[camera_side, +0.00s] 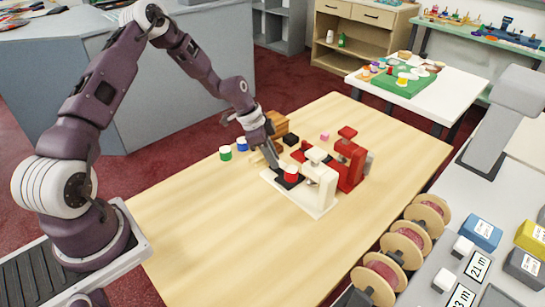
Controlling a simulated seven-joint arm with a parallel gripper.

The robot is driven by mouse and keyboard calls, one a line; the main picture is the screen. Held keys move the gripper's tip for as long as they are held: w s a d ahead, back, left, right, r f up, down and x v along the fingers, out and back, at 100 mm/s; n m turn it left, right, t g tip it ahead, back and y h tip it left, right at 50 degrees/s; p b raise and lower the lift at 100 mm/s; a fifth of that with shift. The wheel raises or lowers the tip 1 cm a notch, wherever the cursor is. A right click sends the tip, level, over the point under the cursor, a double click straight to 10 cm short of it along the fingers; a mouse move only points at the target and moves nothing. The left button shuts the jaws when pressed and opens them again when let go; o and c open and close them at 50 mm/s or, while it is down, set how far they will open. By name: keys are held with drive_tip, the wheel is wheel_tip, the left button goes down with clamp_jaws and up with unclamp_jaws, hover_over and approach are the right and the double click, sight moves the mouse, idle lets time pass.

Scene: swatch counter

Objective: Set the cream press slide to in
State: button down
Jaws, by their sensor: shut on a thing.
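The cream press (322,184) stands on the wooden table, right of my gripper. Its dark slide (287,184) sticks out from under the press head toward the left. A red piece with a white top (291,174) sits on the slide, in front of the head rather than under it. My gripper (273,160) points down at the outer end of the slide and is shut on it. The fingertips are small here, and the exact contact is partly hidden.
A red press (351,162) stands close behind the cream one. Green-banded (225,153) and blue-banded (242,144) white-topped pieces stand left of my gripper. A wooden block (279,124), a black block (291,139) and a pink block (325,136) lie behind. The table's front is clear.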

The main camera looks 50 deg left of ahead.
sight(295, 174)
idle(0.3)
drive_tip(key=d, duration=0.8)
drive_tip(key=shift+d, duration=0.3)
drive_tip(key=shift+r, duration=0.1)
drive_tip(key=c, duration=1.5)
unclamp_jaws()
drive_tip(key=shift+d, duration=0.1)
drive_tip(key=shift+o, duration=0.9)
